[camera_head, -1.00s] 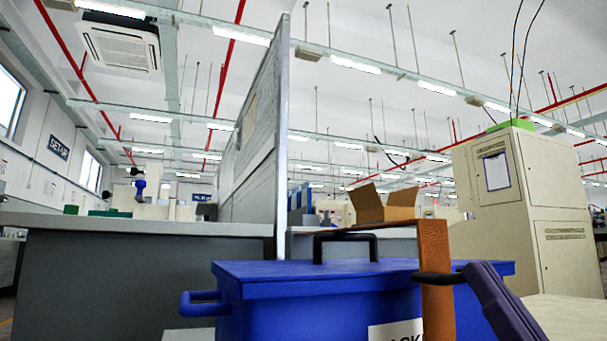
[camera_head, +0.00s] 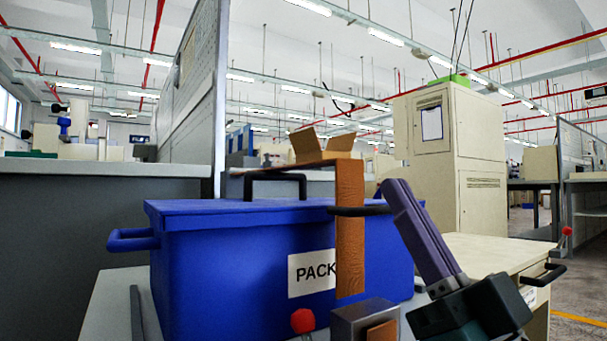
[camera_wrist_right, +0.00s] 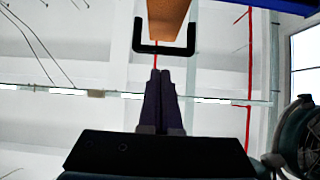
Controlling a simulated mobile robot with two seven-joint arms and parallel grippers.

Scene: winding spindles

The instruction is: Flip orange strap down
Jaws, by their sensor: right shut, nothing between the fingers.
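The orange-brown strap (camera_head: 350,235) lies over the lid of the blue box (camera_head: 230,265) and bends down over its front, hanging partly over the white label (camera_head: 310,272). A black loop (camera_head: 345,211) surrounds the strap near its top. In the right wrist view the strap (camera_wrist_right: 167,18) and black loop (camera_wrist_right: 155,49) show just ahead of the fingertips. My right gripper (camera_head: 392,186) has purple fingers, shut and empty, with tips just right of the loop's end; contact cannot be told. It also shows in the right wrist view (camera_wrist_right: 160,73). My left gripper is out of view.
The box has a black lid handle (camera_head: 275,178) and a blue side handle (camera_head: 132,240). A red knob (camera_head: 303,320) and a grey block (camera_head: 360,318) stand low in front. An open cardboard box (camera_head: 322,148) and a beige cabinet (camera_head: 450,155) are behind.

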